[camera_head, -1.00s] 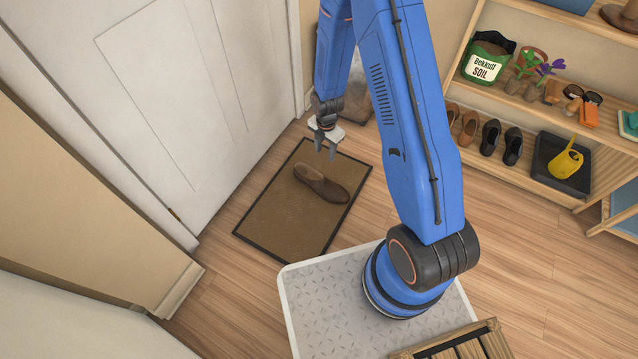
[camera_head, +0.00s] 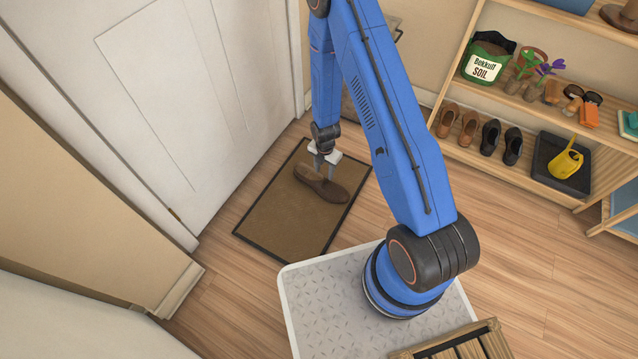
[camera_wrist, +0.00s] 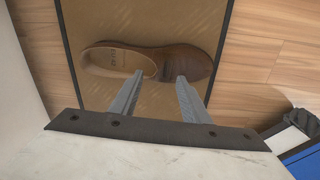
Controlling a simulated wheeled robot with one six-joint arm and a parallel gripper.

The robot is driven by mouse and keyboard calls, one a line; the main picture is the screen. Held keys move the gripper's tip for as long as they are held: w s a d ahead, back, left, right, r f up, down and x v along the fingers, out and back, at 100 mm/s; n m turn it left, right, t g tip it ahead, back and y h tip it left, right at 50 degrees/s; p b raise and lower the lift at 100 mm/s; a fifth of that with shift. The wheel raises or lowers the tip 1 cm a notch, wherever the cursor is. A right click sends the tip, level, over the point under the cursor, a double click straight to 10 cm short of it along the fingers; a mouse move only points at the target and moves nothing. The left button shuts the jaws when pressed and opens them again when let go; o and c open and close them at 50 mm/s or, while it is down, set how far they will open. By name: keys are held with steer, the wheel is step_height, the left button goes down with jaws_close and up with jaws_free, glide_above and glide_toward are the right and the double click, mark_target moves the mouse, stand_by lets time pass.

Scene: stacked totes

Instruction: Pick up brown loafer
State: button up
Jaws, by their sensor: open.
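A single brown loafer (camera_head: 322,185) lies upright on a brown doormat (camera_head: 280,222) with a black border. It also shows in the wrist view (camera_wrist: 185,62), lying crosswise with its opening to the left and its toe to the right. My gripper (camera_head: 324,172) is open and points down over the loafer in the head view. In the wrist view its two fingers (camera_wrist: 156,84) are apart, their tips overlapping the near side of the shoe. I cannot tell whether they touch it.
A white door (camera_head: 190,100) stands left of the mat. Wood floor is clear between mat and shelf. A wooden crate (camera_head: 455,345) is at the bottom.

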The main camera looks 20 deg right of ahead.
mark_target(324, 180)
steer(key=shift+w+f, duration=0.1)
steer(key=shift+f, duration=4.15)
jaws_close()
steer(key=shift+r, duration=0.1)
